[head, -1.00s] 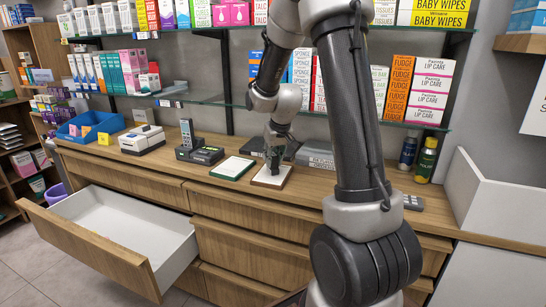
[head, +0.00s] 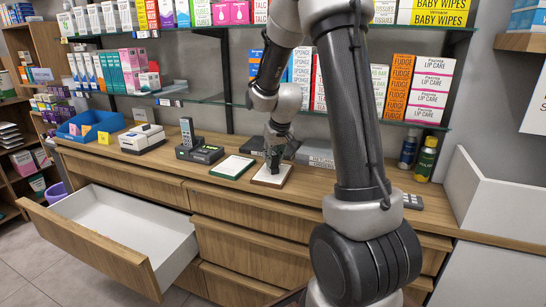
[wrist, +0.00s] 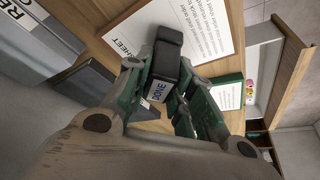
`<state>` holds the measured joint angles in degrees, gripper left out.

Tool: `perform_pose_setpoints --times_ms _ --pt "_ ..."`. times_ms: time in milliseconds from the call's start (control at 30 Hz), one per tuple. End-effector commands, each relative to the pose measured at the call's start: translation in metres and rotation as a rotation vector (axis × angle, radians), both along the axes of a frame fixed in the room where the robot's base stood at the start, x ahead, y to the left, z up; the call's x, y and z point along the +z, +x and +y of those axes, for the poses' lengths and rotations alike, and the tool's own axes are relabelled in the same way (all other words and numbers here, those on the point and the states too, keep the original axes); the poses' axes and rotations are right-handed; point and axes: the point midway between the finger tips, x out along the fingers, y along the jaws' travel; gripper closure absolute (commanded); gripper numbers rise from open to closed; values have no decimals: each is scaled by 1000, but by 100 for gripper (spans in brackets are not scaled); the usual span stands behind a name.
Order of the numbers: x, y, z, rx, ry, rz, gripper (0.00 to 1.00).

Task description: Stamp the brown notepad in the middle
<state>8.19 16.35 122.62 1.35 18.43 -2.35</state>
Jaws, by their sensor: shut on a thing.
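The brown-edged notepad (head: 271,177) with a white sheet lies on the wooden counter in the head view. It also shows in the wrist view (wrist: 205,25), with printed text on its sheet. My gripper (head: 274,158) is over this notepad, pointing down. In the wrist view its green fingers (wrist: 165,85) are shut on a black stamp (wrist: 168,48) with a label reading DONE. The stamp's lower end is at or just above the notepad; I cannot tell whether it touches. A green-edged notepad (head: 233,167) lies to the left, apart from the stamp.
An open drawer (head: 120,235) juts out at the front left. Glass shelves of boxes are behind.

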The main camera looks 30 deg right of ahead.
Motion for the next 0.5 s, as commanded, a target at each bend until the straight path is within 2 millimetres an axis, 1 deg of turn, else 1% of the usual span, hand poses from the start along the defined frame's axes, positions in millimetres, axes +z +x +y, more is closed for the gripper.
perform_pose_setpoints --times_ms 67,133,500 --pt "1 -1 0 0 0 3 92" --pt "6 0 0 0 0 1 92" --pt "39 0 0 -1 0 0 92"
